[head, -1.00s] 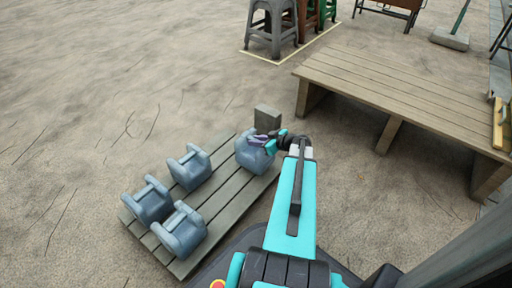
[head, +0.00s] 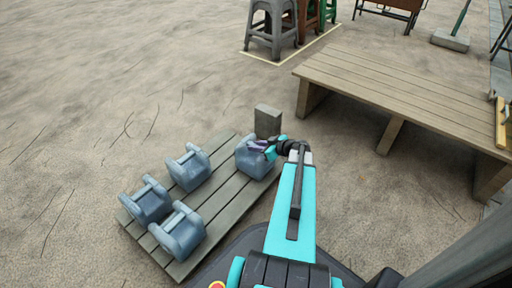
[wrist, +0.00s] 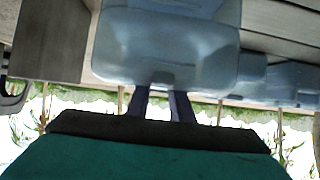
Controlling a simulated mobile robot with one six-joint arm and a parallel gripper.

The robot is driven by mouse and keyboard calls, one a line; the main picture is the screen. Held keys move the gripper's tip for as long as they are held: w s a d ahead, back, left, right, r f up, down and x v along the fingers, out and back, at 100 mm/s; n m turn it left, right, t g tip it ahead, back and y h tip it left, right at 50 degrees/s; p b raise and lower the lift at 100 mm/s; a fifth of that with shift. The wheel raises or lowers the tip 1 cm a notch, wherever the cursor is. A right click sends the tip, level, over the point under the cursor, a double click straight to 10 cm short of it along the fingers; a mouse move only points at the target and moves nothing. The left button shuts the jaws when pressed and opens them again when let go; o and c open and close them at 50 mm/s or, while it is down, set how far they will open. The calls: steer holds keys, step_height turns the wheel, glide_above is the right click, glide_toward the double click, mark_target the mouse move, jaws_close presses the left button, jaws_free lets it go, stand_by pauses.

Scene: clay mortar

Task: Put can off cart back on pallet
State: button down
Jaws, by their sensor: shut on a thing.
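A blue-grey can (head: 251,159) is at the far right end of the wooden pallet (head: 221,196), upright and seemingly resting on the slats, though its underside is hard to see. My gripper (head: 262,148) is shut on this can from its right side. In the wrist view the can (wrist: 165,45) fills the top middle, with both dark fingers (wrist: 164,105) close together against it. Several cans of the same kind stand on the pallet: one at the back left (head: 188,168), one at the left (head: 146,201) and one at the front (head: 180,232).
A grey block (head: 267,121) stands just behind the pallet's far end. A long low wooden platform (head: 400,95) lies to the right. Stools (head: 271,28) stand at the back. The sandy ground to the left is clear.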

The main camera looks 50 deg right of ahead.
steer(key=c, duration=1.6)
jaws_free()
steer(key=shift+o, duration=0.2)
steer(key=shift+r, duration=0.1)
steer(key=a+p+v, duration=0.1)
steer(key=p+v, duration=0.3)
steer(key=v, duration=0.8)
steer(key=shift+d, duration=0.5)
steer(key=shift+w, duration=0.1)
